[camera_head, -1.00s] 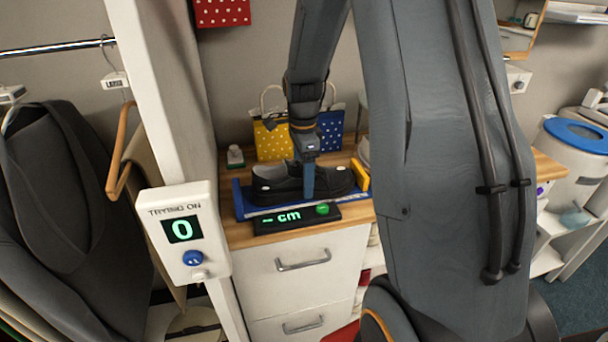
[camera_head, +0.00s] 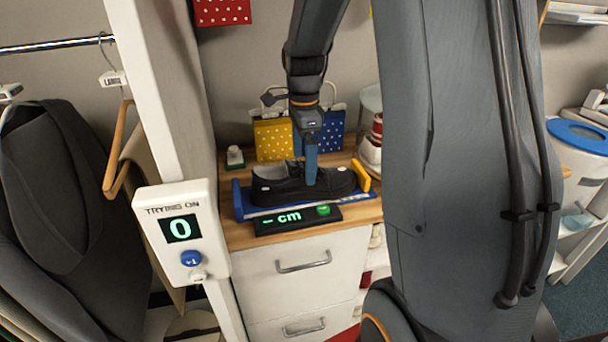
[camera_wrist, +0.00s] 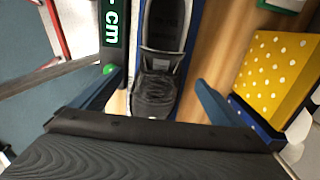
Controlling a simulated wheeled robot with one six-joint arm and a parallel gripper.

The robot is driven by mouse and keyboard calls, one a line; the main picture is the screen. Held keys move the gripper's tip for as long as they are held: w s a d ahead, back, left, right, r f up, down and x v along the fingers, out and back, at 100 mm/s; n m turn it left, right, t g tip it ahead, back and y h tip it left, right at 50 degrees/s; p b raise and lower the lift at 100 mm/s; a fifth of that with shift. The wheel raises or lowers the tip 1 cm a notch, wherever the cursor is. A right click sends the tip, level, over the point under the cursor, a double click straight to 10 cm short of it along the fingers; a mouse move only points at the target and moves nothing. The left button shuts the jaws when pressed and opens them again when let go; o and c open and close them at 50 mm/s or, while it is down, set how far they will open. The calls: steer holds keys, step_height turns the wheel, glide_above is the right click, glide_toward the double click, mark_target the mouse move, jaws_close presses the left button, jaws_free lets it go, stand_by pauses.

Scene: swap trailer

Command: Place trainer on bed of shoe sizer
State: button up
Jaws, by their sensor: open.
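The black trainer (camera_head: 278,188) lies sole down on the blue bed of the shoe sizer (camera_head: 262,211), between its blue end wall (camera_head: 237,200) and its yellow end piece (camera_head: 361,176). The sizer's display (camera_head: 290,218) reads "- cm" and has a green button. My gripper (camera_head: 311,180) is open over the shoe, pointing down. In the wrist view, its blue fingers stand apart on either side of the trainer (camera_wrist: 155,90), with a visible gap to each side. The far finger is hidden in the head view.
Yellow (camera_head: 272,138) and blue (camera_head: 331,130) dotted bags stand behind the sizer on the wooden top (camera_head: 245,236). A counter reading "0" (camera_head: 181,229) is on the white post at left.

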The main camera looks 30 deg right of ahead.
step_height(320, 180, up, 7)
steer(key=b, duration=0.1)
steer(key=shift+f, duration=0.2)
stand_by(0.4)
